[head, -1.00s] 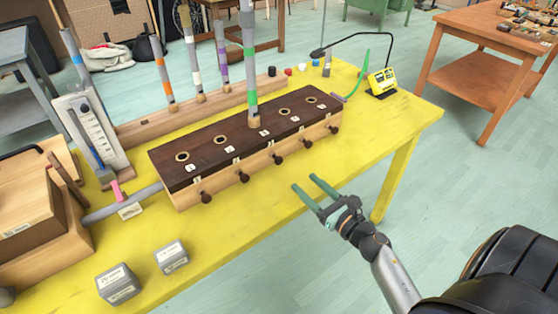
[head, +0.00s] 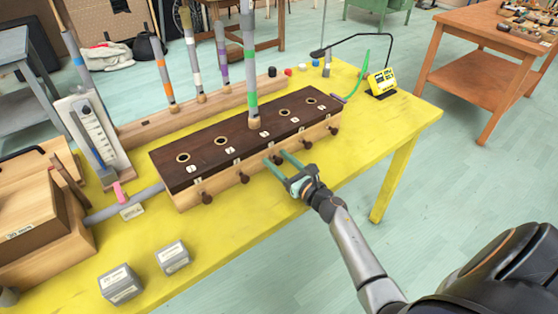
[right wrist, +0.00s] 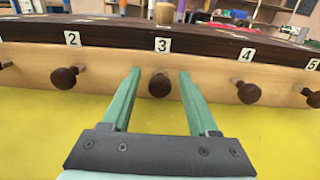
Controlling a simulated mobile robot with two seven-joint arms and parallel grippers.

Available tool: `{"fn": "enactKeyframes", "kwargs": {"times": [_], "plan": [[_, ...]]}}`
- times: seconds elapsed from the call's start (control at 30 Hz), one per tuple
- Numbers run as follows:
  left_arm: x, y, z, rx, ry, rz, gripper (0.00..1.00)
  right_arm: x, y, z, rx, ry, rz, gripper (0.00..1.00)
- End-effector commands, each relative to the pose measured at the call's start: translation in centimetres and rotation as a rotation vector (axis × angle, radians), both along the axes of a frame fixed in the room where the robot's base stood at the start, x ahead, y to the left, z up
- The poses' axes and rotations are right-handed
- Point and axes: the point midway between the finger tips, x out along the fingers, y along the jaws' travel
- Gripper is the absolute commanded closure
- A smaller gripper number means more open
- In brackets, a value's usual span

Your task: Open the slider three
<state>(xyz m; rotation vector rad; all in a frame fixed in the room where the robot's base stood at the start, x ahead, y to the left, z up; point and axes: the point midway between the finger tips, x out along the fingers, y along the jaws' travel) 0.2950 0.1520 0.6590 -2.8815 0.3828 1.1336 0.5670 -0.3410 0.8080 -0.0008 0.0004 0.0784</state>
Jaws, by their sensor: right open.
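The wooden slider box (head: 250,137) has a dark top with numbered holes and a row of dark round knobs along its pale front. In the right wrist view, the knob of slider three (right wrist: 159,85) sits under the label 3, centred between my open fingers. My right gripper (head: 280,158) is open at the box's front, and its green fingers also show in the right wrist view (right wrist: 158,85). I cannot tell whether the fingers touch the front. A striped tube (head: 250,70) stands upright in the middle hole. My left gripper is not in view.
The knobs of sliders two (right wrist: 64,80) and four (right wrist: 249,92) flank knob three. Two grey blocks (head: 120,284) (head: 173,257) sit at the table's front left. A yellow device (head: 381,82) is at the right.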

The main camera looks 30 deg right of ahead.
Motion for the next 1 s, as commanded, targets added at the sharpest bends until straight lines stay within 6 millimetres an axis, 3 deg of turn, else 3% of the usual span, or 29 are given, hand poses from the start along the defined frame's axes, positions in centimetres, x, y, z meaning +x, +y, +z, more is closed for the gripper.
{"fn": "enactKeyframes", "kwargs": {"times": [0.2,0.73,1.0], "plan": [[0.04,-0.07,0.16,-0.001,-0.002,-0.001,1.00,0.01,0.02,-0.01,0.000,0.000,0.000,0.40],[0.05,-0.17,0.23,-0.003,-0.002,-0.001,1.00,-0.02,0.01,0.00,0.001,0.000,0.000,0.99],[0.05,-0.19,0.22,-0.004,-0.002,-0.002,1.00,-0.02,0.01,0.00,0.001,0.000,0.000,1.00]]}}
